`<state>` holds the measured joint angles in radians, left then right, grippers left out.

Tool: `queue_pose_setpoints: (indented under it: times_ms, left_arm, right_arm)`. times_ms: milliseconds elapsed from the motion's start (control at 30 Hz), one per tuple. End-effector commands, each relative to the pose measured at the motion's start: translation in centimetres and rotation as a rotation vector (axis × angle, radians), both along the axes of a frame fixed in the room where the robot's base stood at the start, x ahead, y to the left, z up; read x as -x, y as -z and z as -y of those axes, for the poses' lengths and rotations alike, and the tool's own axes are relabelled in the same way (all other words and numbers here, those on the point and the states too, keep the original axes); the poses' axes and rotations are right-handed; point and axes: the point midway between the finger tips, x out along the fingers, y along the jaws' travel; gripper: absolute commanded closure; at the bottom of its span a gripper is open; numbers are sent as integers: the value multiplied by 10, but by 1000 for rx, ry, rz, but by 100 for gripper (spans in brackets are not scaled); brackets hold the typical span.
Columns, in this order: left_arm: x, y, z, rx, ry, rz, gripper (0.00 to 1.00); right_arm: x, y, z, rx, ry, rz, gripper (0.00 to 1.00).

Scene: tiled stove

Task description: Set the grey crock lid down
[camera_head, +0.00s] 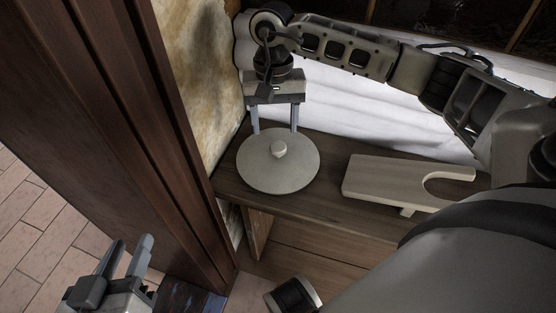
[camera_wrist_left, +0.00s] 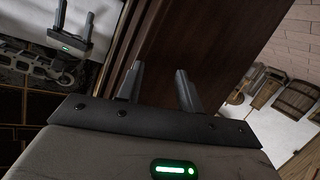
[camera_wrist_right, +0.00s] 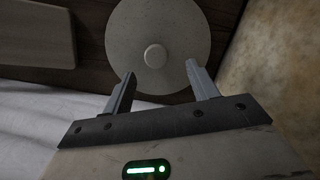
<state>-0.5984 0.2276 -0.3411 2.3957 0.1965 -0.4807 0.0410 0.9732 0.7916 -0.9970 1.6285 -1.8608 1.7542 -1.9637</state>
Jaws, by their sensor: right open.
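The grey crock lid (camera_head: 262,168) is a round disc with a small pale knob (camera_head: 279,149). It appears to lie flat on the dark wooden bench top, near its left end. My right gripper (camera_head: 275,132) is just behind the lid, its fingers apart with nothing between them. In the right wrist view the lid (camera_wrist_right: 158,77) lies beyond the open fingertips (camera_wrist_right: 160,80), and the knob (camera_wrist_right: 155,56) is clear of both fingers. My left gripper (camera_head: 128,257) is open and empty at the lower left, far from the lid.
A pale wooden board (camera_head: 390,183) with a rounded notch lies right of the lid on the bench (camera_head: 310,213). A brown wooden post (camera_head: 150,130) stands at left, between my left gripper and the lid. White cloth (camera_head: 350,110) lies behind the bench, beside a stained wall (camera_head: 206,65).

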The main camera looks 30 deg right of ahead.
Motion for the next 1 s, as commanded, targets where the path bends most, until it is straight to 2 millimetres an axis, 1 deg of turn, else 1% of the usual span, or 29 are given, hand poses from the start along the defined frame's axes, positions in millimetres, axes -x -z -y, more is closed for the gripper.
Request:
queue_pose_setpoints:
  times_ms: [33, 67, 267, 367, 500, 600, 700, 867, 900, 933, 967, 1000]
  left_arm:
    - [1, 4, 1, 7, 3, -6, 64]
    - [2, 4, 1, 12, 5, -9, 64]
    - [2, 4, 2, 26, 6, -10, 64]
    - [3, 5, 3, 38, 7, -9, 64]
    - [2, 5, 5, 74, 10, -5, 64]
    - [-1, 1, 7, 102, 11, 5, 64]
    - [-3, -5, 8, 119, 10, 14, 64]
    - [-3, -9, 8, 126, 8, 20, 64]
    - [-3, -9, 8, 127, 7, 21, 64]
    - [-3, -9, 8, 127, 7, 21, 64]
    - [-3, -9, 8, 127, 7, 21, 64]
    - [-3, -9, 8, 127, 7, 21, 64]
  right_arm:
    - [1, 9, -1, -1, 0, -2, 41]
    - [2, 12, -1, -1, 0, -2, 41]
    - [3, 21, -1, 0, 1, 0, 41]
    - [5, 31, 0, -1, 1, -2, 41]
    - [10, 52, 2, 0, 1, -2, 41]
    - [11, 66, 1, -2, 0, -1, 41]
    - [12, 70, 1, 0, 0, 1, 41]
    - [11, 69, 1, 0, 0, 1, 41]
    - [11, 69, 1, 0, 1, 1, 47]
    - [12, 69, 1, 1, 1, 1, 55]
    - [12, 69, 1, 0, 1, 1, 64]
    - [12, 69, 1, 0, 1, 1, 75]
